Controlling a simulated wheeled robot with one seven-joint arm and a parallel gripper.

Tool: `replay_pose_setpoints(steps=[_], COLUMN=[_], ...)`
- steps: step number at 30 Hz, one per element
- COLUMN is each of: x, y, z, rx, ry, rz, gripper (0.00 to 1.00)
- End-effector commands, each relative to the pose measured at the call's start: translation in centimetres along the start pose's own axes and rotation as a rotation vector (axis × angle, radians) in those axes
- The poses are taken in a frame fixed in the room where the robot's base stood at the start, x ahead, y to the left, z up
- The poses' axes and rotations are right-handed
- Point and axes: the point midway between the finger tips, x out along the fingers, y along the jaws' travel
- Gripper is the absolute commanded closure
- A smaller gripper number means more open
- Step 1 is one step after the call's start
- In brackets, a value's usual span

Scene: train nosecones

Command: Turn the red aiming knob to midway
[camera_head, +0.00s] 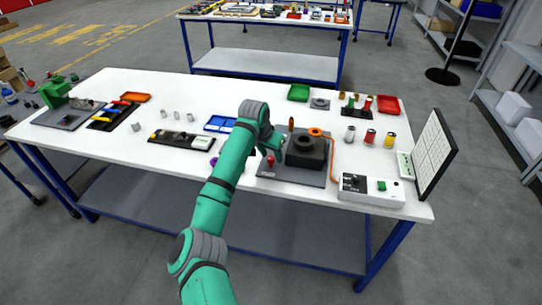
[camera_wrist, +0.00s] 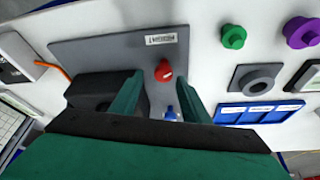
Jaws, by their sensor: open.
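The red aiming knob (camera_wrist: 164,70) sits on a grey base plate (camera_wrist: 90,52), near a small label at the plate's edge. A small pale mark shows on the knob, but its exact setting is hard to read. In the head view the knob is a small red spot (camera_head: 270,160) on the plate (camera_head: 285,178), beside my arm. My gripper (camera_wrist: 161,79) is open. Its two green fingers stand apart, and the knob appears in the gap just past their tips. I cannot tell how far above it they are. No contact shows.
A dark block with a round opening (camera_head: 305,150) stands on the plate, close to my gripper. A blue tray (camera_wrist: 260,111), a grey ring holder (camera_wrist: 258,80) and green (camera_wrist: 233,37) and purple (camera_wrist: 301,32) parts lie to the right in the wrist view.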

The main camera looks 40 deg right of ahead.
Motion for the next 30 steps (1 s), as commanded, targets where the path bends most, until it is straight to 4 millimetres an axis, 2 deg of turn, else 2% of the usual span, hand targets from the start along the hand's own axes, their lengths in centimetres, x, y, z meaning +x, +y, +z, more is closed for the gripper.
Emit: replay_pose_setpoints(steps=[6, 14, 19, 30], x=[1.12, 1.33, 1.36, 1.36], y=[-0.87, -0.32, -0.12, 0.06], z=[0.55, 0.21, 0.08, -0.13], rx=[-0.011, -0.004, -0.001, -0.038], ry=[-0.001, 0.0, 0.0, 0.004], rz=[-0.005, -0.002, -0.001, -0.017], gripper=[0.58, 0.58, 0.96, 0.98])
